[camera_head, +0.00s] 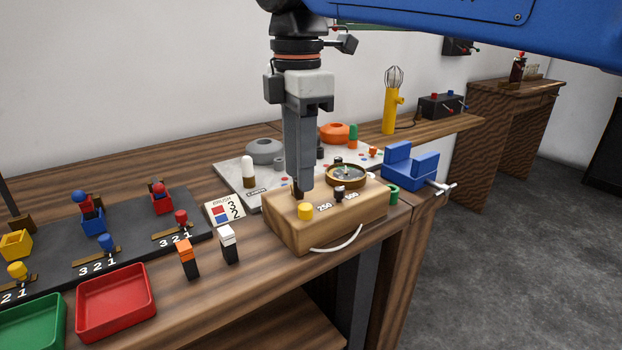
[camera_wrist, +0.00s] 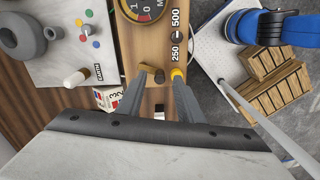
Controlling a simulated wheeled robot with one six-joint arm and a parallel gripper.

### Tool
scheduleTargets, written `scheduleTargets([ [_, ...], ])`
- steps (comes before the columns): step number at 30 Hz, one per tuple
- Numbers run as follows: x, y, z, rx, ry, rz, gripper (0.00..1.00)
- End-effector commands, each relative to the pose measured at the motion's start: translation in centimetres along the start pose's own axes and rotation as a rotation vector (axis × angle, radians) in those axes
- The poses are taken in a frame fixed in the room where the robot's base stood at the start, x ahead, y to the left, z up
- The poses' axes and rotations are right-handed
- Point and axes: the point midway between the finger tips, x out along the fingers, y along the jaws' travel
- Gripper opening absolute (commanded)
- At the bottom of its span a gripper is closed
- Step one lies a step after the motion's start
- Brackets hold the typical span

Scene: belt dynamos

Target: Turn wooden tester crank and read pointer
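The wooden tester (camera_head: 345,222) is a block on the bench's front edge, marked 250 and 500. Its round dial (camera_head: 346,176) sits on top; the dial also shows at the top of the wrist view (camera_wrist: 143,8). A yellow knob (camera_head: 305,211) and a black knob (camera_head: 339,192) stand on it. My gripper (camera_head: 304,192) points down over its left part. In the wrist view my gripper (camera_wrist: 159,80) has its fingers apart, with a brown crank-like piece (camera_wrist: 148,70) near the left fingertip. Contact cannot be told. The pointer's reading is too small to make out.
A blue vise (camera_head: 409,166) stands right of the tester. Orange-topped (camera_head: 187,257) and white-topped (camera_head: 228,244) blocks stand at front left. A red tray (camera_head: 116,302) lies further left. A grey board (camera_head: 232,177) with round parts lies behind.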

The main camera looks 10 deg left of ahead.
Motion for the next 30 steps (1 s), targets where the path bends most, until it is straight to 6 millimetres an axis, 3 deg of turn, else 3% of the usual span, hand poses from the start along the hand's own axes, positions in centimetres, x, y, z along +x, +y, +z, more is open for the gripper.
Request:
scheduleTargets([
  [6, 1.7, 0.8, -0.3, -0.005, 0.000, 0.000, 0.33],
  [16, 1.9, 0.9, -0.4, -0.006, 0.000, 0.000, 0.33],
  [20, 1.9, 0.9, -0.4, -0.006, 0.000, 0.000, 0.02],
  [30, 1.9, 0.9, -0.5, 0.014, 0.000, 0.000, 0.00],
])
